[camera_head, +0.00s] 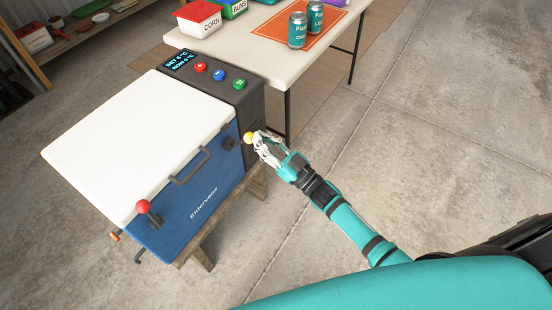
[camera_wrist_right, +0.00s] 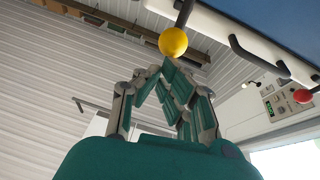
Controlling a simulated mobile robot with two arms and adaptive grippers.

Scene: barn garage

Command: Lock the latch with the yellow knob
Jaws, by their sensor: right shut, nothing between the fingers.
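The latch with the yellow knob (camera_head: 249,136) is at the right end of the blue cooler's front (camera_head: 205,190), below the dark control panel. In the right wrist view the yellow knob (camera_wrist_right: 173,42) sits just beyond my fingertips on a dark rod. My right gripper (camera_head: 257,141) is shut and empty, its fingertips at the knob; I cannot tell whether they touch it. It also fills the middle of the right wrist view (camera_wrist_right: 168,68). A second latch with a red knob (camera_head: 143,206) is at the front's left end. The white lid (camera_head: 135,140) looks closed. My left gripper is out of view.
A white table (camera_head: 262,48) stands behind the cooler with a corn box (camera_head: 198,20), a buns box (camera_head: 233,8) and cans (camera_head: 297,30) on an orange mat. A grey handle (camera_head: 190,165) juts from the cooler's front. The concrete floor to the right is clear.

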